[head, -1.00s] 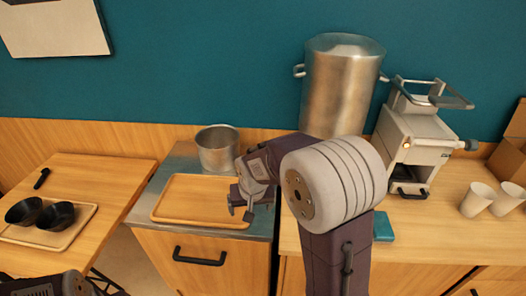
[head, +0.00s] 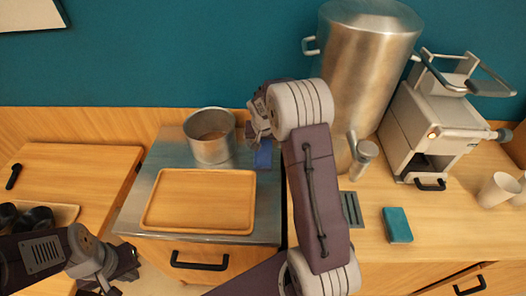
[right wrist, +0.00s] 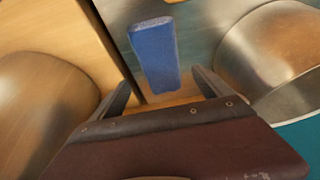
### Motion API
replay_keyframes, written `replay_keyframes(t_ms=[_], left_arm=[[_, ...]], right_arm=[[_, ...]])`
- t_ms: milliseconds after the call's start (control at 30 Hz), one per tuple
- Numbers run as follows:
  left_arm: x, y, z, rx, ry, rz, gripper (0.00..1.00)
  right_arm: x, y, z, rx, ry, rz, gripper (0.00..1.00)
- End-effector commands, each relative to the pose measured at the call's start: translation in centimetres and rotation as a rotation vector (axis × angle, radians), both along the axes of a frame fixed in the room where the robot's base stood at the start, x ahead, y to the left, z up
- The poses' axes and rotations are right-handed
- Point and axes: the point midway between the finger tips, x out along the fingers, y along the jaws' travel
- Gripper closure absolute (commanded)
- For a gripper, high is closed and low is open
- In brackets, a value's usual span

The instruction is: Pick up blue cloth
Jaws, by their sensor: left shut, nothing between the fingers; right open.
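The blue cloth (head: 263,154) is a small folded blue piece on the steel counter, just right of the small pot. My right gripper (head: 259,137) is above it and partly hides it in the head view. In the right wrist view the blue cloth (right wrist: 157,58) stretches ahead of and between the spread fingers of the right gripper (right wrist: 163,88). The fingers are open, and I see no grip on the cloth. My left gripper (head: 124,266) is shut and empty at the lower left, in front of the counter.
A small steel pot (head: 211,148) and wooden tray (head: 198,230) share the steel counter. A tall steel pot (head: 365,70) stands close right of my right arm. A teal block (head: 397,225), a machine (head: 436,125) and a white cup (head: 497,189) are further right.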

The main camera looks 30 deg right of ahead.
Motion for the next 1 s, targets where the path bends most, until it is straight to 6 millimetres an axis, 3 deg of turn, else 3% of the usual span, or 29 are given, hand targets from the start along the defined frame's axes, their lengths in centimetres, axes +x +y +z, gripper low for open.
replay_keyframes(t_ms=[167, 400, 667, 900, 1000], left_arm=[[0.0, 0.0, 0.2, 0.000, 0.000, 0.000, 1.00], [0.0, 0.0, 0.5, 0.000, 0.000, 0.000, 1.00], [0.0, 0.0, 0.5, 0.000, 0.000, 0.000, 1.00], [0.0, 0.0, 0.5, 0.000, 0.000, 0.000, 1.00], [0.0, 0.0, 0.5, 0.000, 0.000, 0.000, 1.00]], right_arm=[[0.3, -0.1, -0.9, 0.000, 0.002, 0.001, 0.11], [1.7, -0.6, -4.6, 0.001, 0.001, 0.000, 0.11], [1.9, -0.7, -5.0, 0.001, 0.000, 0.000, 0.11], [1.8, -0.7, -5.0, 0.000, 0.000, 0.000, 0.77], [1.8, -0.7, -5.0, 0.000, 0.000, 0.001, 0.77]])
